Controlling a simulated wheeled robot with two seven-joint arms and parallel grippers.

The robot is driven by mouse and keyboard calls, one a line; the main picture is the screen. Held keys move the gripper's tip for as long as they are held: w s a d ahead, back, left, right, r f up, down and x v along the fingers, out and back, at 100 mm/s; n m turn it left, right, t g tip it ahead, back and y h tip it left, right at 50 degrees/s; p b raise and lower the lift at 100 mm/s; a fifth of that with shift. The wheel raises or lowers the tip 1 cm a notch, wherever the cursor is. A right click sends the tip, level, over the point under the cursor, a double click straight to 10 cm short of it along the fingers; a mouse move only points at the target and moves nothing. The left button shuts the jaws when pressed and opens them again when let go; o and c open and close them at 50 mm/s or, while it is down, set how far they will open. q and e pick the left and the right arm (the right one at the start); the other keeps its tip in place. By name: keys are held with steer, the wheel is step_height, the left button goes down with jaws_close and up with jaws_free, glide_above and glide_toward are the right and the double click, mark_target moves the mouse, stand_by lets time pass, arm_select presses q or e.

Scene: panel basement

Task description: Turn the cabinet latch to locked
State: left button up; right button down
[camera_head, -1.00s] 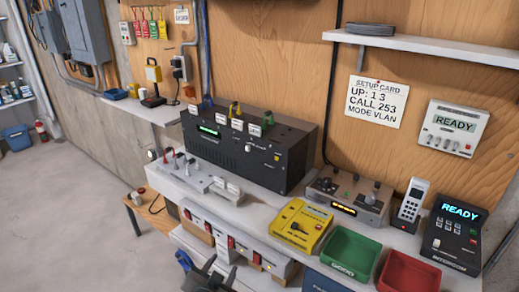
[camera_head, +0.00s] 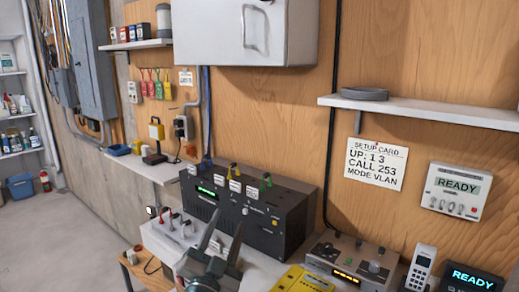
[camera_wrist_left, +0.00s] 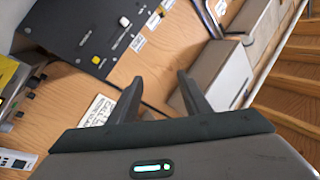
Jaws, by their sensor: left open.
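The pale grey cabinet (camera_head: 205,35) hangs on the wood wall at the top of the head view, and its upper part is cut off by the frame edge. A bent metal handle or latch lever (camera_head: 243,28) shows on its front. I cannot tell from its shape whether it is locked. My left gripper (camera_head: 227,220) is open and empty, pointing up in front of the bench, well below the cabinet and apart from it. Its two fingers also show in the left wrist view (camera_wrist_left: 159,78), with nothing between them. My right gripper is not in view.
A black device (camera_head: 290,206) with coloured plugs stands on the bench behind the left gripper. A shelf (camera_head: 430,112) with a grey coil sticks out at right, and another shelf (camera_head: 135,45) at left. The wall just below the cabinet is largely clear.

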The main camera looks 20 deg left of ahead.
arm_select(q)
steer(key=s+d+r+n+g+h, duration=0.2)
steer(key=d+r+n+g+h, duration=0.35)
steer(key=r+n+h, duration=0.45)
steer(key=s+d+r+n+g+h, duration=0.1)
steer(key=d+r+n+g+h, duration=0.4)
steer(key=r+n, duration=0.8)
steer(key=s+d+r+n+g+h, duration=0.2)
steer(key=d+r+n+g+h, duration=0.2)
steer(key=d+r+n+h, duration=0.7)
steer(key=w+a+r+n+t+y, duration=0.1)
steer(key=a+r+n+t+y, duration=0.1)
steer(key=a+r+t+y, duration=0.3)
steer(key=w+a+r+n+t+y, duration=0.2)
steer(key=a+r+t+y, duration=0.3)
steer(key=a+r+y, duration=0.8)
steer(key=a, duration=0.5)
steer(key=shift+w+a+r, duration=0.15)
steer(key=shift+a+r, duration=0.05)
steer(key=shift+a, duration=0.2)
steer(key=shift+w+d, duration=0.1)
steer(key=shift+w, duration=0.05)
